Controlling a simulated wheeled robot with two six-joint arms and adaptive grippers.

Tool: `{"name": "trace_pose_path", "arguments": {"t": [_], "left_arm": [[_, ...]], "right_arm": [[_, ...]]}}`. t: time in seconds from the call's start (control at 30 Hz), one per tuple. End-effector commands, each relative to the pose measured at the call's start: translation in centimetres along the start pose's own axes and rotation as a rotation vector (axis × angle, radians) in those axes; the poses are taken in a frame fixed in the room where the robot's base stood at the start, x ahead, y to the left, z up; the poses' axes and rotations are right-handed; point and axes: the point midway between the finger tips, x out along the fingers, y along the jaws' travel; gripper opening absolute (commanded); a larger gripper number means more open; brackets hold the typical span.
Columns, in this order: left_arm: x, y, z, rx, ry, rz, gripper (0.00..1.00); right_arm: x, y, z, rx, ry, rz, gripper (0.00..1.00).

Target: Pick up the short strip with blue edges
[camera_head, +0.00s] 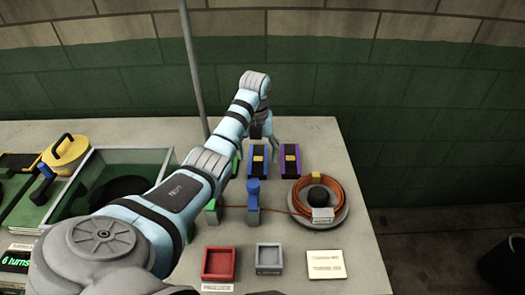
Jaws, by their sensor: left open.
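The short strip with blue edges (259,168) lies on the table in the middle of a row of strips, dark with a yellow patch. A strip with purple edges (291,165) lies to its right. A green-edged piece (236,163) shows partly behind my arm on its left. My left gripper (258,143) is open at the far end of the strips, above or just behind the blue-edged one; its exact height is unclear. My right gripper is not in view.
A coiled orange cable on a round grey base (340,220) stands right of centre, its line running left to a blue-topped post (253,195). A red tray (220,263), a grey tray (269,258) and a card (325,264) lie in front.

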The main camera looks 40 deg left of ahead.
Motion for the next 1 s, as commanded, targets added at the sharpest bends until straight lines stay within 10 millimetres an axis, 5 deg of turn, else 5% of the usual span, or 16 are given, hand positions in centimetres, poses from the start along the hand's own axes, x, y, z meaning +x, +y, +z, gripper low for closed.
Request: {"name": "trace_pose_path", "arguments": {"t": [0.4, 0.67, 1.0], "left_arm": [[7.6, -0.6, 1.5, -0.003, 0.009, 0.004, 0.73], [8.3, -0.6, 1.6, -0.003, 0.007, 0.004, 0.73], [8.2, -0.6, 1.6, -0.003, 0.007, 0.004, 0.22]], "right_arm": [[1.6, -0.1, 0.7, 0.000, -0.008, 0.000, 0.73], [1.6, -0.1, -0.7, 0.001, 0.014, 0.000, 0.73], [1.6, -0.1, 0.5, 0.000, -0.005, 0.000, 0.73]]}}
